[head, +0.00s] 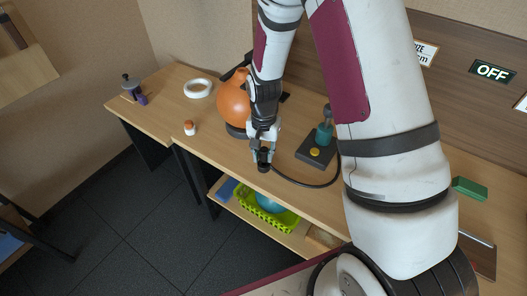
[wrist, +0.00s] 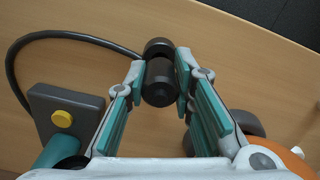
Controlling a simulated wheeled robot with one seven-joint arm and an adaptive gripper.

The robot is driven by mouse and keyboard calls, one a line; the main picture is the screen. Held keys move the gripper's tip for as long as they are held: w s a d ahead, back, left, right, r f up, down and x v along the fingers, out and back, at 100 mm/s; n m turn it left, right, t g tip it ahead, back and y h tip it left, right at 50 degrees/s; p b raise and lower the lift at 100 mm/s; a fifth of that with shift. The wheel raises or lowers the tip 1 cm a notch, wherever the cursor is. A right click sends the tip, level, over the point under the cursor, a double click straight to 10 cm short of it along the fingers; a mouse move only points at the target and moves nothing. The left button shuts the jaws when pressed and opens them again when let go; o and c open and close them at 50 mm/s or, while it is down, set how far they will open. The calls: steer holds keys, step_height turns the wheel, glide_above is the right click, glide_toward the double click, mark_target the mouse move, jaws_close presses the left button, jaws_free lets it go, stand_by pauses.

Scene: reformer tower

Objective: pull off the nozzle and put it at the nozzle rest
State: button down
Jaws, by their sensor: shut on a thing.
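My gripper (head: 263,153) is shut on the nozzle, a short black cylinder (head: 264,166), above the front edge of the wooden counter. In the wrist view, the fingers (wrist: 160,84) press on both sides of the nozzle (wrist: 158,76). A black hose (head: 310,185) runs from the nozzle to the right; it also shows in the wrist view (wrist: 62,36). A dark block with a yellow button (head: 315,152) carries a teal post (head: 324,133) and stands right of my gripper. I cannot tell which part is the nozzle rest.
An orange round vessel (head: 233,102) stands just behind my gripper. A small orange-and-white bottle (head: 190,128), a white ring (head: 198,88) and a grey-and-purple item (head: 131,86) stand to the left. A green basket (head: 263,209) sits on the lower shelf. The left counter has free room.

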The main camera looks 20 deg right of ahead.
steer(key=shift+f+b, duration=0.5)
steer(key=shift+f, duration=0.6)
steer(key=c, duration=1.3)
jaws_free()
steer(key=shift+r, duration=0.1)
step_height(320, 180, up, 12)
steer(key=shift+r, duration=0.1)
steer(key=s+r+n+t+p, duration=0.2)
steer(key=s+r+n+t, duration=0.2)
steer(key=s+r, duration=1.9)
steer(key=s+n, duration=0.2)
steer(key=n, duration=0.1)
steer(key=shift+d+n+p, duration=0.2)
steer(key=shift+n+p, duration=0.1)
steer(key=shift+p, duration=0.05)
